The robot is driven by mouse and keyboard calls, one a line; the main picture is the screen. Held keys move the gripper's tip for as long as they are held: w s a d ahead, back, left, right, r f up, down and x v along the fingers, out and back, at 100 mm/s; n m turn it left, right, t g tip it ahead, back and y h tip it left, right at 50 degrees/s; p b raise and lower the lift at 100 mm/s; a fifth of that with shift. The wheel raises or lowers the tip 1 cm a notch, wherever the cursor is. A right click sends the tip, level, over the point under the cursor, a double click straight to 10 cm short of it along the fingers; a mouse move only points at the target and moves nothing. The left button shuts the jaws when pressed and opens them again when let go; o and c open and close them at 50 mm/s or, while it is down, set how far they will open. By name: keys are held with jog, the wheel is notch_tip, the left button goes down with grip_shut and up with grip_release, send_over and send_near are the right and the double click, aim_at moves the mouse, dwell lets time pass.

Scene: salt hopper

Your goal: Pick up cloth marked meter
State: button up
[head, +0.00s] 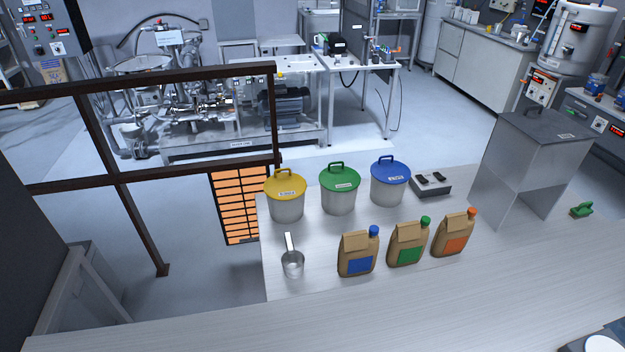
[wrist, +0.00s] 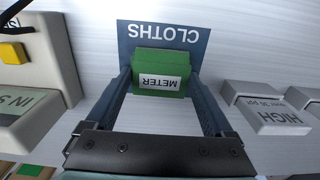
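The cloth marked METER (wrist: 164,63) is a small green folded block with a white label, seen upside down in the wrist view. It lies on a dark blue mat marked CLOTHS (wrist: 160,34). My gripper (wrist: 161,78) is open, with its two dark fingers reaching to either side of the green cloth. The fingers sit close to the cloth's left and right sides; I cannot tell whether they touch it. My gripper and the labelled cloth cannot be made out in the head view.
In the wrist view, a grey block marked HIGH (wrist: 270,115) lies right, and a pale box with a yellow button (wrist: 13,53) stands left. The head view shows lidded bins, including a yellow-lidded one (head: 287,205), brown bags (head: 358,257) and a metal scoop (head: 292,264) on the bench.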

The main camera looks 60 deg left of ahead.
jog(key=c, duration=0.7)
jog(key=shift+r, duration=0.1)
jog(key=shift+c, duration=0.2)
